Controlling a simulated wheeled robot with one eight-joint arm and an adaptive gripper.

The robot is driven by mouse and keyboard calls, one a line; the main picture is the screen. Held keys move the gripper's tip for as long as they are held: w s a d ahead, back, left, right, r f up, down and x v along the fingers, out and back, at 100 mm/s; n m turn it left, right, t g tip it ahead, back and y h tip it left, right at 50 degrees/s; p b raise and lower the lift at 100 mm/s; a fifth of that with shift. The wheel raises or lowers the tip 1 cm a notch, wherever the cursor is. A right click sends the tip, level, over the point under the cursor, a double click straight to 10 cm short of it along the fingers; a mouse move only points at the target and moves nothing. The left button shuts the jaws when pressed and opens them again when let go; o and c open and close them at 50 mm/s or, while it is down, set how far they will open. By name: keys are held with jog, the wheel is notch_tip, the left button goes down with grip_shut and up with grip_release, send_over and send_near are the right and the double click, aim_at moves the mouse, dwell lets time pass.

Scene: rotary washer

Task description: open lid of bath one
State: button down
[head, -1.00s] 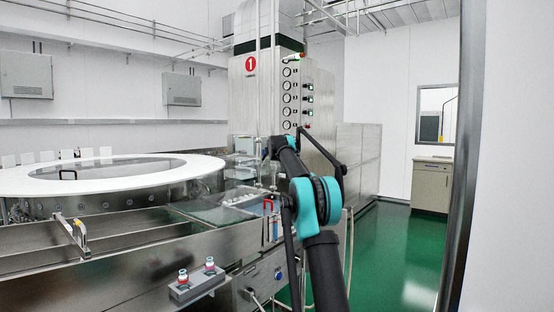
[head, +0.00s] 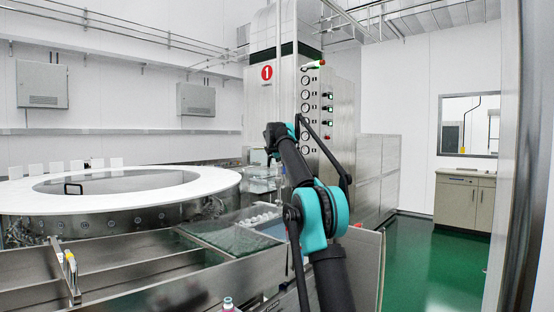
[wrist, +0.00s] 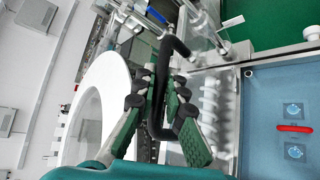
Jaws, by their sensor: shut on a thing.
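In the wrist view, my gripper (wrist: 161,86) has its green fingers around a black bar-shaped handle (wrist: 174,45) and is shut on it. The handle is bent, and one end reaches up towards clear panels and metal fittings. I cannot tell from this view which lid the handle belongs to or whether that lid is raised. In the head view, my arm crosses the middle, and my gripper is hidden. The steel tower carries a red sign with the number one (head: 267,72).
A steel panel (head: 365,265) stands right of my arm. Green floor (head: 430,265) is open at the right. A blue panel (wrist: 262,110) shows in the wrist view.

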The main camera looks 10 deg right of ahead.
jog(key=c, duration=1.6)
grip_release()
jog(key=shift+s, duration=0.1)
jog(key=v, duration=1.2)
jog(key=shift+f, duration=0.1)
